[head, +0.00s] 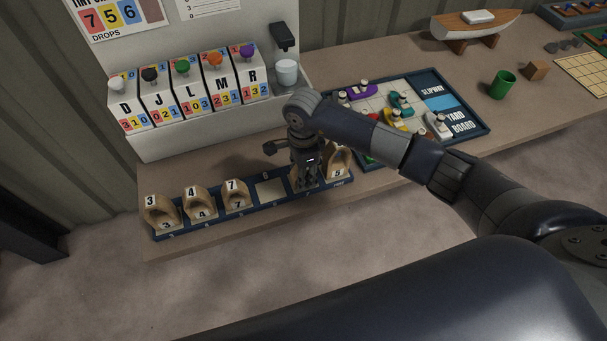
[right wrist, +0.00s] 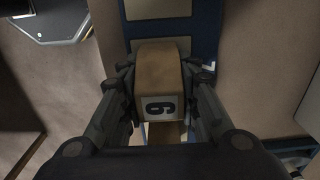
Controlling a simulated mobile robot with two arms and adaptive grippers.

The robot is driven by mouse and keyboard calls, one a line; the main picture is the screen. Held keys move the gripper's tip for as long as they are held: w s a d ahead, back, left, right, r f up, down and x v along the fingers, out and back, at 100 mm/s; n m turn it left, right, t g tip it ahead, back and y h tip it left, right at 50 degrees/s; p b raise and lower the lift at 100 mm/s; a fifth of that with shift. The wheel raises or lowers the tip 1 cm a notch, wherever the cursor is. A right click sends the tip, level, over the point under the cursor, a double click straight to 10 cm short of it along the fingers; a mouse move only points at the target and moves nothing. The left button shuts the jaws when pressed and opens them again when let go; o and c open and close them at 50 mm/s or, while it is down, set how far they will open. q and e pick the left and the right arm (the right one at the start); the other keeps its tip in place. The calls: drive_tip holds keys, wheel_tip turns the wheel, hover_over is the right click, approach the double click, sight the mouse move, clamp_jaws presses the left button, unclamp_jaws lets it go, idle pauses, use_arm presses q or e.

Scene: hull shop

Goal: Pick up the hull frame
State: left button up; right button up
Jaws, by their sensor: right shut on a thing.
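My right gripper (head: 305,176) is at the right part of a dark blue rack (head: 190,224) along the bench's front edge. In the right wrist view the gripper (right wrist: 163,85) is shut on a tan wooden hull frame (right wrist: 160,70), one finger on each side. The frame has a white label with a black digit, 6 or 9. In the head view the gripper mostly hides this frame, and I cannot tell whether it still touches the rack. My left gripper is not in view.
Arched frames marked 3 (head: 161,212), 4 (head: 200,203) and 7 (head: 236,196) stand on the rack's left part. A bare pad (head: 270,190) lies beside my gripper; another frame (head: 338,160) stands right. The yard board (head: 455,104) and letter dispensers (head: 165,100) are behind.

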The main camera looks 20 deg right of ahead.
drive_tip(key=shift+r, duration=0.15)
drive_tip(key=shift+w+r, duration=0.1)
drive_tip(key=shift+r, duration=0.2)
wheel_tip(320, 180, up, 2)
drive_tip(key=shift+r+b, duration=0.1)
drive_tip(key=shift+b, duration=0.9)
drive_tip(key=s+a+r+b, duration=0.1)
drive_tip(key=s+a+b, duration=0.1)
drive_tip(key=s, duration=0.5)
drive_tip(key=s+a+r+b, duration=0.1)
drive_tip(key=s+a+b, duration=0.1)
drive_tip(key=s, duration=0.6)
drive_tip(key=shift+s+a, duration=0.2)
drive_tip(key=shift+a, duration=0.3)
wheel_tip(320, 180, up, 7)
drive_tip(key=p, duration=0.3)
drive_tip(key=shift+f, duration=0.1)
